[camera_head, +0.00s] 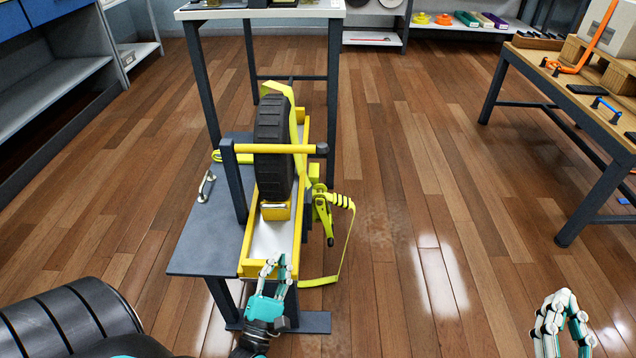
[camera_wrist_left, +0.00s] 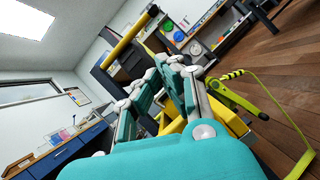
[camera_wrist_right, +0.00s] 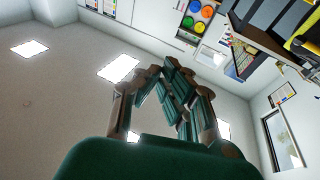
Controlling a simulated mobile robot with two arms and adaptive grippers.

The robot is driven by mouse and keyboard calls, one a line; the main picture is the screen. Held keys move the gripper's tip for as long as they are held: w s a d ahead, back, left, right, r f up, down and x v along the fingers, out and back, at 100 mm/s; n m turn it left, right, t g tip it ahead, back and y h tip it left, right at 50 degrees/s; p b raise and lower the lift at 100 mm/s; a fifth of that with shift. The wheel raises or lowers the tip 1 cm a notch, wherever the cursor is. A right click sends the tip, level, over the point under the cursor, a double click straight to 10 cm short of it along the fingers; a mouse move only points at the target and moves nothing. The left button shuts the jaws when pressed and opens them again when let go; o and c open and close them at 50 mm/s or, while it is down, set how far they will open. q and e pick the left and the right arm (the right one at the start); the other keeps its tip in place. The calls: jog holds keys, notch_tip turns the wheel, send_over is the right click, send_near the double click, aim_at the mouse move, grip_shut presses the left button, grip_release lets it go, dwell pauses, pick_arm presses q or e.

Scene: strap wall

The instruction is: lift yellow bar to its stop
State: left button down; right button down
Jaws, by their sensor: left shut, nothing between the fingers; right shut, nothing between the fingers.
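The yellow bar (camera_head: 270,148) lies level across the front of the black tire, with a dark post at its left end and a dark knob at its right end. It also shows in the left wrist view (camera_wrist_left: 130,36), beyond the fingers. My left gripper (camera_head: 275,264) is shut and empty, at the near end of the yellow tray, below the bar in the picture and apart from it. My right gripper (camera_head: 562,298) is shut and empty at the lower right, far from the bar. The right wrist view does not clearly show the bar.
The tire (camera_head: 272,150) stands in the yellow tray (camera_head: 247,262) on a dark stand. A yellow-green strap (camera_head: 349,240) with a ratchet (camera_head: 325,212) hangs at the tray's right side. A wooden table (camera_head: 560,90) stands at right. Floor between is clear.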

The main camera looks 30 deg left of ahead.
pick_arm(q)
jog(key=shift+r, duration=0.15)
pick_arm(e)
jog(key=shift+s+r, duration=0.1)
jog(key=shift+r, duration=0.15)
pick_arm(q)
jog(key=shift+a, duration=0.1)
